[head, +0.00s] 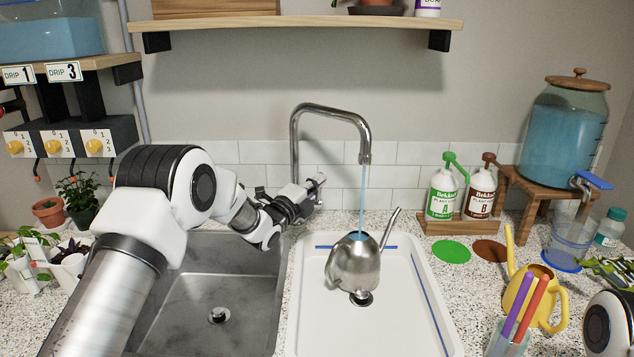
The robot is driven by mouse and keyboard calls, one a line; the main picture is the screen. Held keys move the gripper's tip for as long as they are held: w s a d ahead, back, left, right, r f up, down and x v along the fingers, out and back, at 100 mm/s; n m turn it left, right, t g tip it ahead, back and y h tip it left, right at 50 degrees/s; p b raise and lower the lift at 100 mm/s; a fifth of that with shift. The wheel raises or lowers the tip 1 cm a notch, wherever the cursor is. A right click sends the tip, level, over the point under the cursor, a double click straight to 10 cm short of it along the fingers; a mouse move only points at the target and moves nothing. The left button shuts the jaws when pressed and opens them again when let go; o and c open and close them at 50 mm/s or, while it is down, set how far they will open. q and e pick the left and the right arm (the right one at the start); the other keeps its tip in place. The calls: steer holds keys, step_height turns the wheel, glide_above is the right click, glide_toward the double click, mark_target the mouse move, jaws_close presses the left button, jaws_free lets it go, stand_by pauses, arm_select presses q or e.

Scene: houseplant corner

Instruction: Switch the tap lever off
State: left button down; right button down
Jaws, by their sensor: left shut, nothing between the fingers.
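The chrome tap (294,150) rises behind the sinks, its spout bent over to the right. A stream of blue water (364,195) runs from the spout into a steel watering can (354,264), which stands in the white right-hand basin. My left gripper (310,194) is shut and empty at the base of the tap. The tap lever (319,180) seems to be the small metal piece beside its fingertips, partly hidden by them. I cannot tell whether they touch. My right gripper is out of view.
An empty steel sink (215,313) lies under my left arm. Bottles A (443,196) and B (481,195) stand right of the tap. A yellow watering can (540,297) and a blue-filled dispenser (562,128) are at right. A wooden shelf (300,25) hangs above.

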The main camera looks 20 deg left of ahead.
arm_select(q)
steer(key=w+p, duration=0.1)
steer(key=w+r+n+g, duration=0.1)
steer(key=w+a+r+g+y+p, duration=0.1)
steer(key=w, duration=0.1)
steer(key=shift+a+n+p, duration=0.1)
steer(key=shift+n+p, duration=0.25)
steer(key=shift+n, duration=0.05)
steer(key=shift+w+r, duration=0.1)
steer(key=shift+r, duration=0.15)
steer(key=shift+a, duration=0.1)
